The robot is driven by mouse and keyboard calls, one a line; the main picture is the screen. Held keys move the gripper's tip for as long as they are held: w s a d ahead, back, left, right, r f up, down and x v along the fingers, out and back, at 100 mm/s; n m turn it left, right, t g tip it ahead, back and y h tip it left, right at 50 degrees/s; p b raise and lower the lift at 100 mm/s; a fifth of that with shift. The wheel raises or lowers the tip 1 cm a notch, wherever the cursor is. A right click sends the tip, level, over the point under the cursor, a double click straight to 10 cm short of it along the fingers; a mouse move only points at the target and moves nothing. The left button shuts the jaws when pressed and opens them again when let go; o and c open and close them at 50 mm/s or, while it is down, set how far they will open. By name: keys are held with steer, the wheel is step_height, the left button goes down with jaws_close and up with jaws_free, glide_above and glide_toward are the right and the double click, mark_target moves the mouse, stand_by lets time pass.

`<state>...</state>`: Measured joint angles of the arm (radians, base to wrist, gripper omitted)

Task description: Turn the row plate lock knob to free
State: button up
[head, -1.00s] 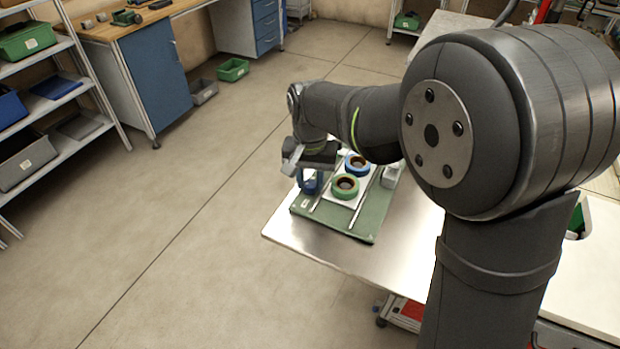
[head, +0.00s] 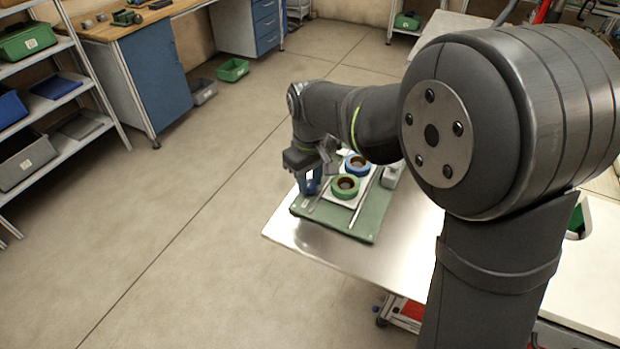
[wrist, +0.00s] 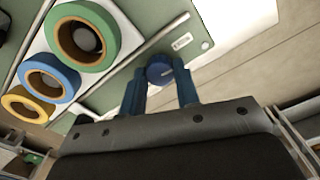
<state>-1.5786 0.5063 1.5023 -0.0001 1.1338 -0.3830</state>
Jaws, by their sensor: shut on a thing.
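The lock knob (wrist: 158,70) is a round blue disc with a pale mark, on the green base plate (wrist: 150,22) in the wrist view. My gripper (wrist: 160,78) is shut on it, with one blue finger on each side. In the head view my gripper (head: 311,185) is low at the left edge of the base plate (head: 365,226); the knob is hard to make out there. Beside the knob lies the white row plate (wrist: 40,44), carrying a green reel (wrist: 112,40), a blue reel (wrist: 69,78) and a yellow reel (wrist: 10,103).
Thin metal rails flank the row plate. A white label (wrist: 181,41) is on the base plate near the knob. The base plate lies on a steel table (head: 290,238), whose front-left part is bare. A light grey object (head: 390,177) stands right of the reels.

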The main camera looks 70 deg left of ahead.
mark_target(310, 183)
steer(key=shift+r+n, duration=0.1)
steer(key=shift+n, duration=0.6)
steer(key=o, duration=1)
step_height(310, 183, up, 17)
steer(key=shift+r, duration=0.15)
stand_by(0.4)
step_height(310, 183, down, 18)
steer(key=shift+r, duration=0.25)
stand_by(0.3)
steer(key=shift+r, duration=0.15)
